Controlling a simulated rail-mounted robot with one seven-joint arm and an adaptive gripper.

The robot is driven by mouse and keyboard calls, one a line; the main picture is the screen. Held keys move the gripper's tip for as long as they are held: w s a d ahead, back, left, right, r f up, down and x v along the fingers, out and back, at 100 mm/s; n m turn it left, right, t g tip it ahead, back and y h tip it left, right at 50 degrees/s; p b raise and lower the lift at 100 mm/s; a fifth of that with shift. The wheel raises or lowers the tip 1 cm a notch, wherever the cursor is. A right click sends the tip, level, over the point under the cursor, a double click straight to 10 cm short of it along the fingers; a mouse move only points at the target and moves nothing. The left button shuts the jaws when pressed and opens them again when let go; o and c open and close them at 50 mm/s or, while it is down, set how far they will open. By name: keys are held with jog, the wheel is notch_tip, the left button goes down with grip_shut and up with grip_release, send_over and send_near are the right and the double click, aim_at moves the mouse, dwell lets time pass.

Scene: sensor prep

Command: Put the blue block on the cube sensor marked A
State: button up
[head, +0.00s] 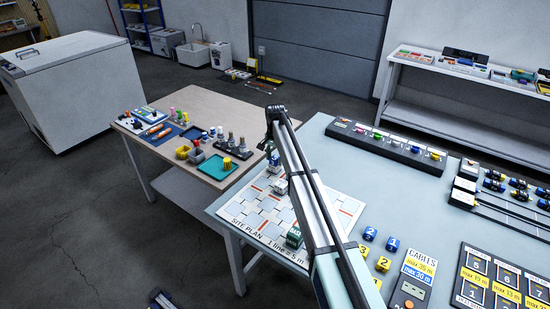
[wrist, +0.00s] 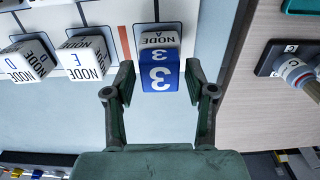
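A blue block marked 3 (wrist: 159,77) sits on the white cube sensor marked NODE A (wrist: 159,38) in the wrist view, covering part of it. In the head view the blue block (head: 275,157) shows small above a white cube on the site plan board. My gripper (wrist: 160,80) is open, with a finger on each side of the blue block and a visible gap on both sides. In the head view my gripper (head: 270,142) is just above the block, at the board's far corner. White cubes marked NODE E (wrist: 84,58) and NODE D (wrist: 26,62) stand beside A.
The site plan board (head: 236,211) lies on the pale table. More blue blocks (head: 370,233) and several yellow blocks (head: 383,264) stand right of my arm. A wooden table (head: 140,105) with trays and parts stands close on the left.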

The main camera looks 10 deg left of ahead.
aim_at(275, 158)
jog(key=shift+r, duration=0.1)
notch_tip(275, 158, up, 12)
jog(key=b, duration=0.3)
dwell(0.5)
